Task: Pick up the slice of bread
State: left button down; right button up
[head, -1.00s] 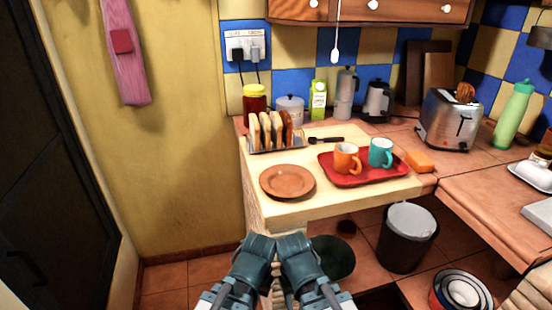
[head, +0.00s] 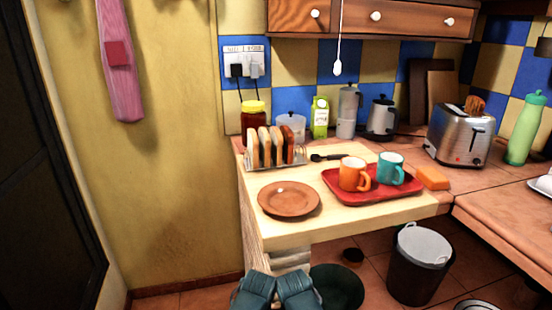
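Several slices of bread (head: 265,145) stand upright in a metal toast rack (head: 283,167) at the left back of the light wooden counter. Another slice (head: 474,105) sticks out of the silver toaster (head: 460,135) at the right. A brown plate (head: 289,199) in front of the rack is empty. My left gripper (head: 256,289) and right gripper (head: 297,289) are side by side at the bottom edge, below and in front of the counter, apart from the bread. Their fingers cannot be made out.
A red tray (head: 372,197) with an orange mug (head: 354,174) and a teal mug (head: 390,168) is right of the plate. A jar (head: 254,119) stands behind the rack. A bin (head: 418,265) is below the counter. The counter's front strip is clear.

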aim_at(475, 105)
jog(key=k, duration=0.65)
jog(key=i+l+u, duration=0.25)
jog(key=l, duration=0.3)
jog(key=i+l+u, duration=0.25)
jog(key=l, duration=0.4)
jog(key=i+z, duration=0.1)
jog(key=z, duration=1.35)
jog(key=l+u, duration=0.15)
jog(key=u, duration=0.25)
